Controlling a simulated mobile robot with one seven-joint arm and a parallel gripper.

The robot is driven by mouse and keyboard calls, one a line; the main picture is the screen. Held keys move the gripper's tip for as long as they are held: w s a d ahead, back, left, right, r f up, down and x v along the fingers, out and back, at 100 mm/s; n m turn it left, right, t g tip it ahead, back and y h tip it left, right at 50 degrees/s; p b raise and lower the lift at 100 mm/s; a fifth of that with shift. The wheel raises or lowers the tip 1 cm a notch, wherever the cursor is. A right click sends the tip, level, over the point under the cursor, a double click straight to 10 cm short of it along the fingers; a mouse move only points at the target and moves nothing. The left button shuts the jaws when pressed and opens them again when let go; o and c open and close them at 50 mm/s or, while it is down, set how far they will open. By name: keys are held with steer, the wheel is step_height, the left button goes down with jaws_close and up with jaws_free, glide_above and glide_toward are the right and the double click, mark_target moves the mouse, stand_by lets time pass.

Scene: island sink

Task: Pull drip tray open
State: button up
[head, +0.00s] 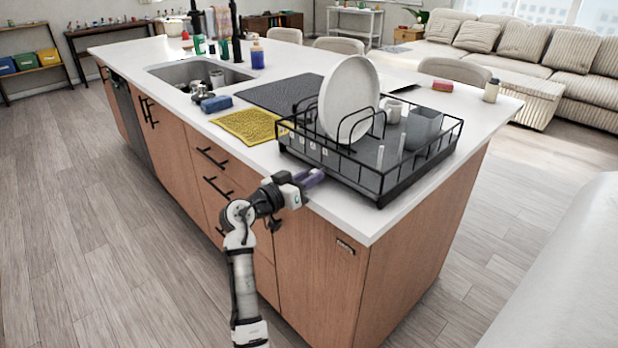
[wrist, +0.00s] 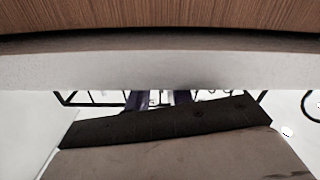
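A black wire dish rack (head: 455,135) stands near the island's front corner in the head view. A dark flat tray (head: 372,158) shows in its bottom; I cannot tell where the drip tray separates from the rack. My gripper (head: 316,178), with purple fingers, is at the counter edge by the rack's near left side. In the wrist view the two fingers of my gripper (wrist: 160,98) are apart with a light gap between them, and nothing shows held. Part of the rack's wire (wrist: 75,98) shows beyond them. Contact with the tray cannot be told.
A white plate (head: 350,95), a grey cup (head: 423,127) and a mug stand in the rack. A yellow cloth (head: 250,125) and a dark mat (head: 280,93) lie on the white counter beside it. Wooden drawers with black handles (head: 217,187) are below. The floor left is clear.

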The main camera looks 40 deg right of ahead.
jaws_close()
steer(key=s+a+b, duration=0.2)
steer(key=a+b, duration=0.3)
steer(key=a, duration=1.9)
steer(key=shift+b, duration=0.3)
steer(key=o, duration=0.7)
jaws_free()
steer(key=shift+c, duration=0.2)
steer(key=shift+w, duration=0.1)
steer(key=s+a+b, duration=0.1)
steer(key=a+b, duration=0.1)
steer(key=a, duration=1.1)
steer(key=shift+a, duration=0.35)
